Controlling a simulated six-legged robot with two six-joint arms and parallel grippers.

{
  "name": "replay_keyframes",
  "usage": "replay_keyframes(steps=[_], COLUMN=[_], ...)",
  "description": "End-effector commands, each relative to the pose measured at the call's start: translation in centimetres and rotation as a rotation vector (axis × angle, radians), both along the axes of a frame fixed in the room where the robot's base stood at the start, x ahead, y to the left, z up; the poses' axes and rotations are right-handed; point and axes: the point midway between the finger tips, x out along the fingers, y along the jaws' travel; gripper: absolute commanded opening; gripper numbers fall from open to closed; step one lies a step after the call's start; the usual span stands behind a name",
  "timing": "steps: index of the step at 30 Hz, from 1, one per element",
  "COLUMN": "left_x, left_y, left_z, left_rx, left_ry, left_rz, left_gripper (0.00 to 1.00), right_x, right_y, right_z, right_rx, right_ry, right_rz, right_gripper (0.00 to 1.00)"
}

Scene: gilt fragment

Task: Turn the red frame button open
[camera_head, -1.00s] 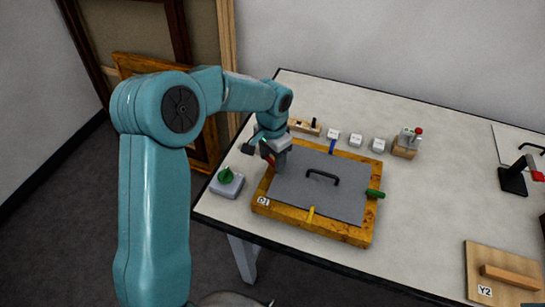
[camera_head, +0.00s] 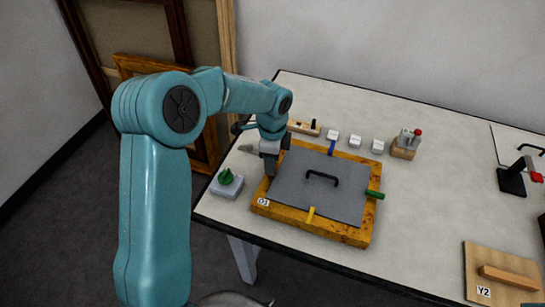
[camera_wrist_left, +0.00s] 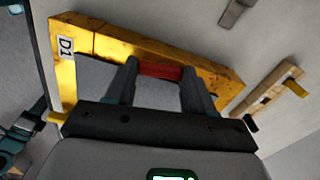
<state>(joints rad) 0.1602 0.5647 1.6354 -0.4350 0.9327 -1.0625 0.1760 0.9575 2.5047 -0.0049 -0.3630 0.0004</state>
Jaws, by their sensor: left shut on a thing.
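The gilt frame (camera_head: 330,231), marked D1, lies flat on the table with a grey panel (camera_head: 300,204) and black handle inside. My left gripper (camera_head: 269,173) points down at the frame's left side. In the left wrist view its fingers (camera_wrist_left: 161,72) are shut on the red button (camera_wrist_left: 159,71), one at each end. The button lies roughly along the inner edge of that frame side (camera_wrist_left: 110,43). The gripper hides the button in the head view. Blue (camera_head: 332,147), green (camera_head: 375,194) and yellow (camera_head: 311,213) buttons sit on the other sides. My right gripper is out of view.
A grey box with a green knob (camera_head: 226,177) stands left of the frame. Behind the frame are a wooden strip (camera_head: 303,128), several white blocks (camera_head: 355,141) and a wooden block with a red knob (camera_head: 404,148). A board marked Y2 (camera_head: 505,262) lies at right.

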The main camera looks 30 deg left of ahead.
Motion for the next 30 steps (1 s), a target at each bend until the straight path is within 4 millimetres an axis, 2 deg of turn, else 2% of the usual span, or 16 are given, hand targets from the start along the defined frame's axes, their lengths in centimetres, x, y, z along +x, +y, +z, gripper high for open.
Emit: replay_keyframes(steps=[12, 28, 29, 30], left_x=[0.18, 0.22, 0.22, 0.2], left_y=[0.15, 0.17, 0.17, 0.16], left_z=[0.3, 0.33, 0.33, 0.32], left_rx=[0.003, 0.004, 0.004, 0.003], left_ry=[-0.007, -0.01, -0.01, -0.009], left_rz=[-0.167, -0.188, -0.188, -0.188], left_gripper=[0.23, 0.23, 0.6, 0.73], right_x=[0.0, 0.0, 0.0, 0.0], right_y=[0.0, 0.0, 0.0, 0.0], right_z=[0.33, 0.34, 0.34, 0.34], right_rx=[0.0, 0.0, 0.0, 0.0], right_ry=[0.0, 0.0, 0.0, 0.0], right_rz=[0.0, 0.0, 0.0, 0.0], right_gripper=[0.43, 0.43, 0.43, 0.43])
